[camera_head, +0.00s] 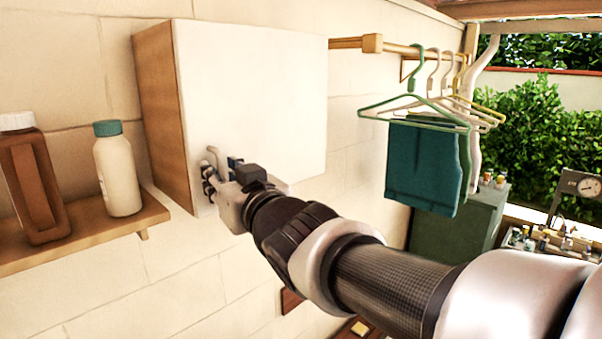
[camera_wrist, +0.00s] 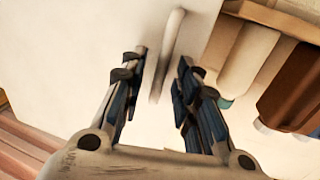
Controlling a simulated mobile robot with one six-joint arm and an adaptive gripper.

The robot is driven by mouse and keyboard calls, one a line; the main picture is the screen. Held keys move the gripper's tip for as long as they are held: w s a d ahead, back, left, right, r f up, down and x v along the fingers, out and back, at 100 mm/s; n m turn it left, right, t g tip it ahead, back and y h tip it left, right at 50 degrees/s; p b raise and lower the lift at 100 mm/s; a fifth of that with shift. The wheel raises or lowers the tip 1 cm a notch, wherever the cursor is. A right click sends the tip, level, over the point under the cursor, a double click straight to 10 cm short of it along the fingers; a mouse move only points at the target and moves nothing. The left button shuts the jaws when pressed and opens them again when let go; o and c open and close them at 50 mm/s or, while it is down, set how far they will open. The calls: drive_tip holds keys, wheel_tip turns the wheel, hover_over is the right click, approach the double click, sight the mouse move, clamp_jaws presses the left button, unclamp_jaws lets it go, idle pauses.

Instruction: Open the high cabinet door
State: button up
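The high cabinet (camera_head: 160,110) hangs on the wall with a wooden side and a flat white door (camera_head: 255,95). The door is shut. A slim white handle (camera_wrist: 170,48) stands on the door; in the head view it sits near the door's lower left corner, partly hidden by my gripper (camera_head: 213,180). In the wrist view my gripper (camera_wrist: 163,65) is open, with the handle between its two fingers. Gaps show on both sides of the handle, so the fingers are not closed on it. How deep the handle sits between them is unclear.
A wooden shelf (camera_head: 95,233) at left holds a brown bottle (camera_head: 35,180) and a white bottle with a teal cap (camera_head: 118,175). A rail (camera_head: 345,43) with hangers and teal clothing (camera_head: 424,168) is right of the cabinet. A green cabinet (camera_head: 455,230) stands below.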

clamp_jaws()
idle(0.6)
